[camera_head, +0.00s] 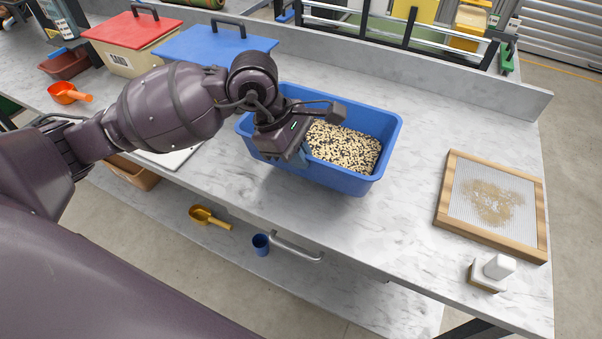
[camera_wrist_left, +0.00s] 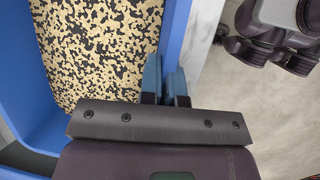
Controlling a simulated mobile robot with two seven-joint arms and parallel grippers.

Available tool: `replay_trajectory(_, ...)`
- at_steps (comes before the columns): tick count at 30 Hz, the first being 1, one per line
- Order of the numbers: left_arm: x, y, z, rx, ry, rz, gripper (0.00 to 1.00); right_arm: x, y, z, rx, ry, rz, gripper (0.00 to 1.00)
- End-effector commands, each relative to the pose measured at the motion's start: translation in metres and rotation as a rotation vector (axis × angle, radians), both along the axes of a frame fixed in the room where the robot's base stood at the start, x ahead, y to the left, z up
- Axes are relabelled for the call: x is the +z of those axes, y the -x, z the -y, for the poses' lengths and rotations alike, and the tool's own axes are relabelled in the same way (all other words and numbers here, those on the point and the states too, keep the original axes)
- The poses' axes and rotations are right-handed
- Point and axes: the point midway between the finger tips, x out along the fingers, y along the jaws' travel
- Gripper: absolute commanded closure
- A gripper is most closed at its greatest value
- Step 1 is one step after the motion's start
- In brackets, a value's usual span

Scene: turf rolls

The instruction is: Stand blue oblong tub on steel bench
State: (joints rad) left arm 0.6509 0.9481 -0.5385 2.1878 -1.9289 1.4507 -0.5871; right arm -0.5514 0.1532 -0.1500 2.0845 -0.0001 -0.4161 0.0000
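The blue oblong tub (camera_head: 345,181) is upright at the middle of the grey marbled bench top (camera_head: 440,130). It appears to rest on the top. It holds a pale and black speckled mix (camera_head: 345,148). My left gripper (camera_head: 298,156) is at the tub's near wall, towards its left end. In the left wrist view the gripper's fingers (camera_wrist_left: 166,86) lie on either side of the tub's wall (camera_wrist_left: 176,35), close against it. My right gripper is in neither view.
A wood-framed sieve (camera_head: 492,205) and a small white block on a base (camera_head: 490,273) stand at the right. A blue-lidded box (camera_head: 215,42) and red-lidded box (camera_head: 130,40) stand at the back left. A lower shelf holds a yellow scoop (camera_head: 208,217) and blue cup (camera_head: 261,245).

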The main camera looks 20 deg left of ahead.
Motion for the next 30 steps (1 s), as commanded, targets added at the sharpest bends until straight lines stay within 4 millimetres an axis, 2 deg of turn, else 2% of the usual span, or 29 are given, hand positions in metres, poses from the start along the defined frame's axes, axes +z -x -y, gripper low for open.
replay_trajectory(2, -0.008, -0.001, 0.000, 0.001, 0.001, 0.002, 1.00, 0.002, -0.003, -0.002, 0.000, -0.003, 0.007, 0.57)
replay_trajectory(8, -0.017, -0.001, 0.000, 0.000, 0.001, 0.002, 1.00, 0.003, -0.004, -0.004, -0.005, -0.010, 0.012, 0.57)
replay_trajectory(17, -0.054, 0.000, 0.000, 0.000, 0.001, 0.000, 1.00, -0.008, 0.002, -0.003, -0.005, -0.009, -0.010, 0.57)
replay_trajectory(29, -0.058, -0.001, 0.000, -0.001, 0.000, 0.003, 1.00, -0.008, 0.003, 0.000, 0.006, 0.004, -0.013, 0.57)
replay_trajectory(30, -0.058, 0.000, 0.000, 0.000, -0.001, 0.001, 0.91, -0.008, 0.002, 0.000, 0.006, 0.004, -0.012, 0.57)
